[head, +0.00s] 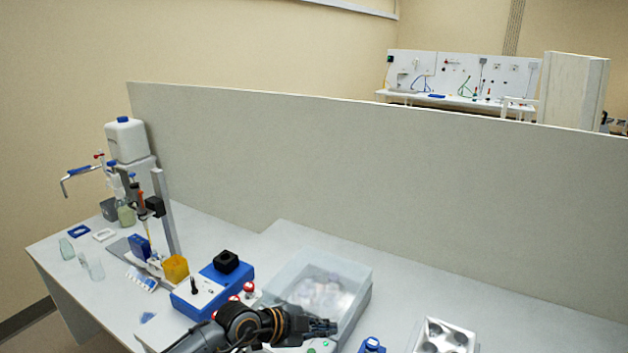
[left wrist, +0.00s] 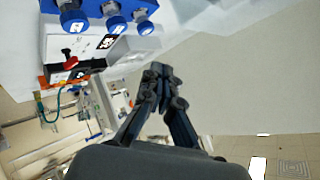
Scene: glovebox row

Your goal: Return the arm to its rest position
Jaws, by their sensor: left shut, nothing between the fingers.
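My left arm comes in from the bottom of the head view, and its gripper (head: 322,328) is at the lower middle, in front of a translucent box (head: 352,290). In the left wrist view the two dark fingers of the gripper (left wrist: 158,75) meet at their tips. They are shut with nothing between them. My right gripper is in neither view.
A blue and white device (head: 212,290) with a black knob stands left of the gripper. A white tray with round wells (head: 445,338) is to the right. Bottles and a stand (head: 165,212) fill the bench's left. A grey partition (head: 330,150) runs behind.

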